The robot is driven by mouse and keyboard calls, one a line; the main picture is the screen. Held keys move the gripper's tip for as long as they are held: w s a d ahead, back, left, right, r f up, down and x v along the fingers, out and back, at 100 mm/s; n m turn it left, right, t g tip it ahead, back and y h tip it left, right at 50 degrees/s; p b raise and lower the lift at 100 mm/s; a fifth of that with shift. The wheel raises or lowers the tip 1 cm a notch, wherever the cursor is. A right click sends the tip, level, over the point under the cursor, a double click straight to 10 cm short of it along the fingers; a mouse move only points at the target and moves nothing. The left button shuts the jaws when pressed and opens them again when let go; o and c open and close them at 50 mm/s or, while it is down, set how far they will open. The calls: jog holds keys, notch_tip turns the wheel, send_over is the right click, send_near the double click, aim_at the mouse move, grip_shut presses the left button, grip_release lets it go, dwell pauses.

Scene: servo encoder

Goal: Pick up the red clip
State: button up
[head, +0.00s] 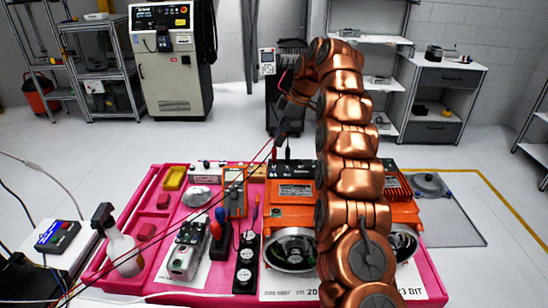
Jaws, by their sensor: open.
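My copper-coloured arm rises at the right of centre and bends over to the left. My dark gripper (283,130) hangs at its end, above the back of the pink tray (428,284). It is small in this view, and the gap between its fingers is hard to make out. A thin red lead (165,232) and a dark one run from the lower left up towards the gripper. I cannot clearly make out the red clip; it may be at the leads' upper end near the gripper, where details are too small to tell.
An orange servo unit (291,215) stands on the tray below my arm. A multimeter (234,192), red and blue handled tools (217,232) and a spray bottle (118,240) stand to its left. Shelves (100,90) and a grey cabinet (172,85) stand behind, with clear floor between.

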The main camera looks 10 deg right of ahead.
aim_at(275, 148)
jog(key=shift+s+b+x, duration=0.15)
jog(key=shift+b+x, duration=0.2)
jog(key=shift+x, duration=0.5)
jog(key=shift+s+b+x, duration=0.1)
jog(key=shift+b+x, duration=0.25)
jog(key=shift+x, duration=0.45)
jog(key=shift+p+x, duration=0.4)
jog(key=shift+x, duration=0.65)
grip_shut()
